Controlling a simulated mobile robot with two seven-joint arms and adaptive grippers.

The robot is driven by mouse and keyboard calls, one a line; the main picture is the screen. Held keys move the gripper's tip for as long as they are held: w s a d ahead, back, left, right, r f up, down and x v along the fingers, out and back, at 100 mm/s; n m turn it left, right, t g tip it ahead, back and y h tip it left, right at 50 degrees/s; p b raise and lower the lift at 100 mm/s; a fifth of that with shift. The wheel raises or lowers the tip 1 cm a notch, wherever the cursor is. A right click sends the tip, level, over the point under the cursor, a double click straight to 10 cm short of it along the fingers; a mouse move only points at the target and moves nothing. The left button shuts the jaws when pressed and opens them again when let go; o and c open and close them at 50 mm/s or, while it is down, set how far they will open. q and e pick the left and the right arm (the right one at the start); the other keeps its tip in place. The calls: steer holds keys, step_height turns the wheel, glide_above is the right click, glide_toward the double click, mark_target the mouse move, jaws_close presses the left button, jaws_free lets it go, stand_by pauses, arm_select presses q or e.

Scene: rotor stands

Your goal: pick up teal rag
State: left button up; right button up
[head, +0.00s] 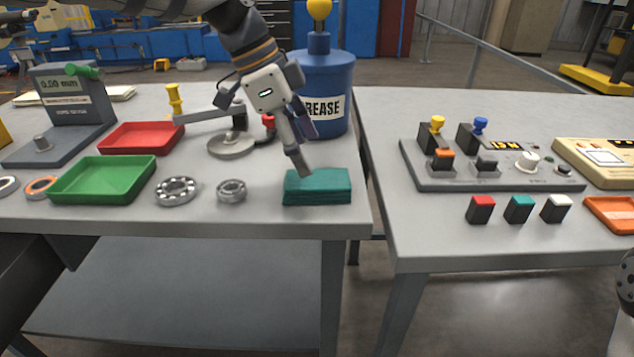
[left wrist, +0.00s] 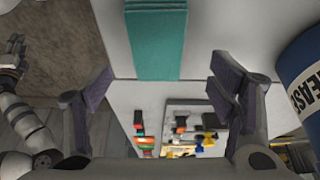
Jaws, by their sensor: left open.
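The teal rag (head: 318,187) is a folded, flat stack lying near the front right corner of the left table. In the left wrist view the rag (left wrist: 154,40) shows at the top centre, ahead of and between the spread fingers. My left gripper (head: 303,160) is open and empty, just above and behind the rag in the head view. Its two fingers also show in the left wrist view (left wrist: 158,90), well apart. I cannot tell from these views whether a fingertip touches the rag.
A blue grease drum (head: 322,85) stands close behind the rag. A small bearing (head: 231,190) and a larger bearing (head: 177,191) lie left of it, then a green tray (head: 103,180). A gap separates this table from the right one, which holds a control panel (head: 490,165).

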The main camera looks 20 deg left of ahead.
mark_target(315, 178)
arm_select(q)
steer(key=x, duration=0.5)
steer(key=shift+s+a+f, duration=0.1)
steer(key=shift+s+f, duration=0.1)
steer(key=shift+f, duration=0.1)
steer(key=c, duration=1.2)
steer(key=shift+c, duration=0.2)
arm_select(e)
steer(key=shift+w+r, duration=0.15)
steer(key=shift+w, duration=0.1)
arm_select(q)
steer(key=shift+r, duration=0.15)
steer(key=shift+r, duration=0.35)
steer(key=r, duration=0.2)
steer(key=s+r, duration=0.1)
steer(key=r, duration=0.1)
steer(key=shift+p, duration=0.35)
steer(key=s+a+r+p, duration=0.1)
steer(key=s+a+r, duration=0.1)
steer(key=s+r, duration=0.6)
steer(key=s, duration=0.5)
arm_select(e)
steer(key=w+r+t, duration=0.1)
steer(key=w+r, duration=0.1)
steer(key=shift+w+r, duration=0.25)
steer(key=shift+w, duration=0.1)
